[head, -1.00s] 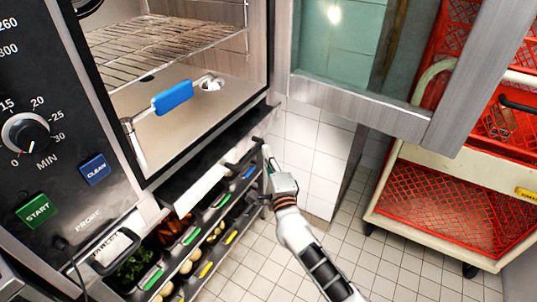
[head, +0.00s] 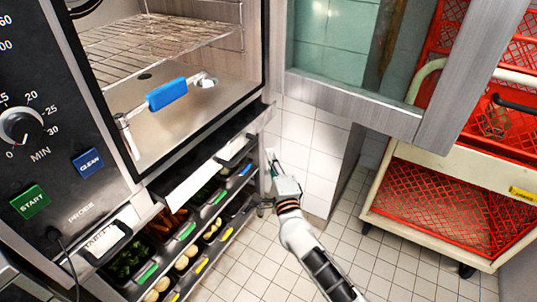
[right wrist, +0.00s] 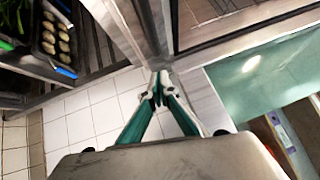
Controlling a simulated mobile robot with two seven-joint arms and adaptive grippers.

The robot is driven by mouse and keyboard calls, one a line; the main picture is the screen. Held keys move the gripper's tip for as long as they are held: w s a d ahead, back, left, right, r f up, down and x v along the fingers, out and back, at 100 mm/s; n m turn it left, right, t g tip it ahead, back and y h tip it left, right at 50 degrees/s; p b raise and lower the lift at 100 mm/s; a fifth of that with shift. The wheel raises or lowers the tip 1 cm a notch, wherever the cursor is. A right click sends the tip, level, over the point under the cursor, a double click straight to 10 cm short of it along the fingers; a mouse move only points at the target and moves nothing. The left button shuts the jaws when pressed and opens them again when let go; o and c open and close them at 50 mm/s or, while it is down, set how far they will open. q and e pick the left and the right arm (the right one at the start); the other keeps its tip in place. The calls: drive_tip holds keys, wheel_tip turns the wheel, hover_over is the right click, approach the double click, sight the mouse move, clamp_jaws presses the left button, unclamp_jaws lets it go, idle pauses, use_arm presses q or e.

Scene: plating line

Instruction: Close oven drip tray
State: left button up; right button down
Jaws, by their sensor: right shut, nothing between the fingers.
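The oven drip tray (head: 215,144) appears to be the long dark strip under the oven's open chamber, with a pale front panel and a black handle (head: 236,151) below it. How far it sticks out is hard to tell. My right gripper (head: 270,157) is shut and empty, just right of the handle and apart from it, in front of the white tiles. In the right wrist view its fingertips (right wrist: 160,82) meet over the tiles, below the metal frame edge. My left gripper is out of view.
The oven's glass door (head: 335,50) stands open above and right of my right arm. A rack of food pans (head: 190,240) sits under the oven. A cart with red crates (head: 440,200) stands at the right. Tiled floor (head: 260,265) is clear between.

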use_arm(q)
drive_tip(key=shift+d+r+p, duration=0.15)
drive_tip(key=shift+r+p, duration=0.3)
drive_tip(key=shift+p, duration=0.25)
use_arm(e)
drive_tip(key=v, duration=1)
drive_tip(key=shift+s, duration=0.15)
